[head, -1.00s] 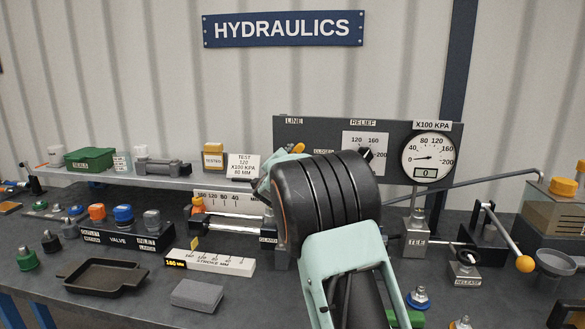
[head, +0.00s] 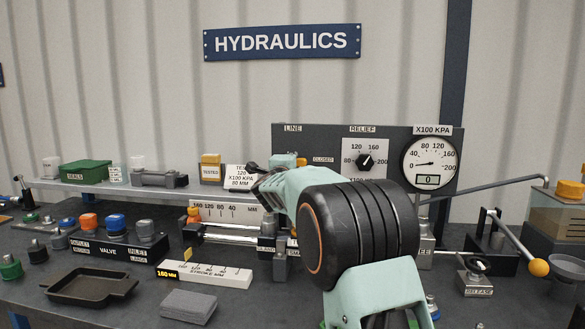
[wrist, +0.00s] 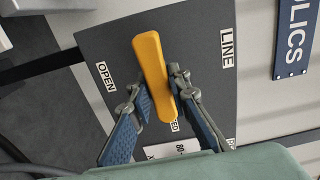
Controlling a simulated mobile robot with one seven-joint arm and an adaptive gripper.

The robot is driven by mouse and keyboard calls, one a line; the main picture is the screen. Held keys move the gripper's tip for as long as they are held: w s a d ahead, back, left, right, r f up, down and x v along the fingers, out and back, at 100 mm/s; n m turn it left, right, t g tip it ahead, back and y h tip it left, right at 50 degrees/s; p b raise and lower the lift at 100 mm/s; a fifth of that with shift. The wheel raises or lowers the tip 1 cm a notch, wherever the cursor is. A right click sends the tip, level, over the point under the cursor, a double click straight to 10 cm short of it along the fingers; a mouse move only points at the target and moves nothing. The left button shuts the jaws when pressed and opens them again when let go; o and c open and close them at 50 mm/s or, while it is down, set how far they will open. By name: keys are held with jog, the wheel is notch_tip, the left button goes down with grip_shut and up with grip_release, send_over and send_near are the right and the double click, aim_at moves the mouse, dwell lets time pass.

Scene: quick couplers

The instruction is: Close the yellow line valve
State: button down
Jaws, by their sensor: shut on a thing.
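The yellow line valve handle (wrist: 150,62) is a bar on the dark grey panel (wrist: 95,35), beneath the LINE label (wrist: 227,48). In the wrist view it lies between the two fingers of my gripper (wrist: 157,82), which is shut on it. The OPEN label (wrist: 106,77) stands to the left in the wrist view. In the head view a small part of the yellow handle (head: 301,161) shows beside the CLOSED label (head: 323,160); my arm hides the rest.
To the right on the panel are the relief knob (head: 366,160) and the pressure gauge (head: 430,163), whose display reads 0. A shelf (head: 120,189) with several parts runs to the left. A pump lever with an orange knob (head: 538,267) stands at the right.

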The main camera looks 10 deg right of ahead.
dwell(0.4)
jog(key=c, duration=1.8)
grip_release()
jog(key=shift+s, duration=0.1)
jog(key=v, duration=1.2)
